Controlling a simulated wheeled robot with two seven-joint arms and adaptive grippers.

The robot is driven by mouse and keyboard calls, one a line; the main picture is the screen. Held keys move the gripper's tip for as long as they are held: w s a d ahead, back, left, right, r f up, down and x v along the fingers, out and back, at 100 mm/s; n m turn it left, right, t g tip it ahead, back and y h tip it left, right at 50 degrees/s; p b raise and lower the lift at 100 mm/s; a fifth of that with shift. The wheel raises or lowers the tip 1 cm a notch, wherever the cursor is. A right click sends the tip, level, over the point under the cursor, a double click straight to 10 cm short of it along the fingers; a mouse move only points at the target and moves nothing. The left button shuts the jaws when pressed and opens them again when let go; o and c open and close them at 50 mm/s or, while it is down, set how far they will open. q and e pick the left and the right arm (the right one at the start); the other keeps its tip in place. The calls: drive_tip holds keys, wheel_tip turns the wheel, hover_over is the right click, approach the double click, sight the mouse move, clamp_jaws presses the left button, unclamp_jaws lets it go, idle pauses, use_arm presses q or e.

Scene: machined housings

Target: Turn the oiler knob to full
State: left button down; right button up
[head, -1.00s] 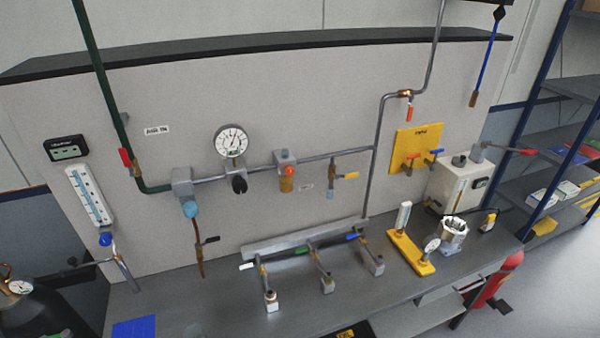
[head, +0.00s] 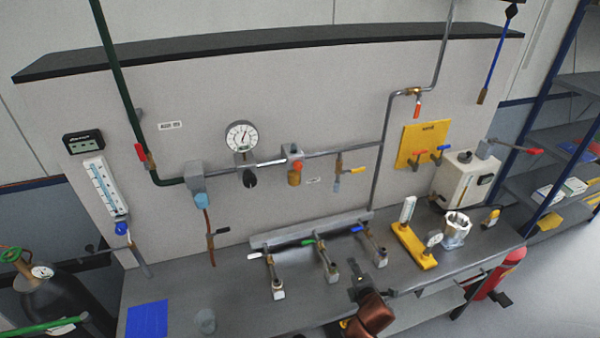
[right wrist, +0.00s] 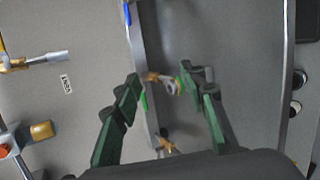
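The oiler is a grey block on the wall pipe with an orange bowl (head: 294,178) below it and a red-orange knob (head: 297,165) on its front. In the right wrist view the oiler's orange bowl (right wrist: 42,130) and red knob (right wrist: 4,151) show at the left edge, outside the fingers. My right gripper (right wrist: 163,82) is open and empty, with green fingers spread apart. A small valve with a green lever (right wrist: 144,101) shows beyond the fingers. In the head view my right arm is at the bottom, below and right of the oiler. My left gripper is not seen.
A pressure gauge (head: 241,136) with a black knob (head: 250,177) is left of the oiler; a yellow-lever vent valve (head: 339,175) is right. Several small valves rise from the bench along a grey manifold (head: 310,228). The wall below the oiler is mostly clear.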

drive_tip(key=w+a+r+n+t+y, duration=0.1)
drive_tip(key=w+a+r+n+t, duration=0.1)
drive_tip(key=w+a+r+n, duration=0.4)
drive_tip(key=w+a+r+n+t+y, duration=0.1)
drive_tip(key=w+a+r+n, duration=0.15)
drive_tip(key=r, duration=0.45)
drive_tip(key=n+t+y, duration=0.3)
drive_tip(key=n, duration=1)
approach(299, 168)
drive_tip(key=w, duration=0.1)
drive_tip(key=x, duration=0.7)
drive_tip(key=shift+w+a+r+p, duration=0.2)
drive_tip(key=shift+a+p, duration=0.05)
drive_tip(key=shift+p, duration=0.1)
clamp_jaws()
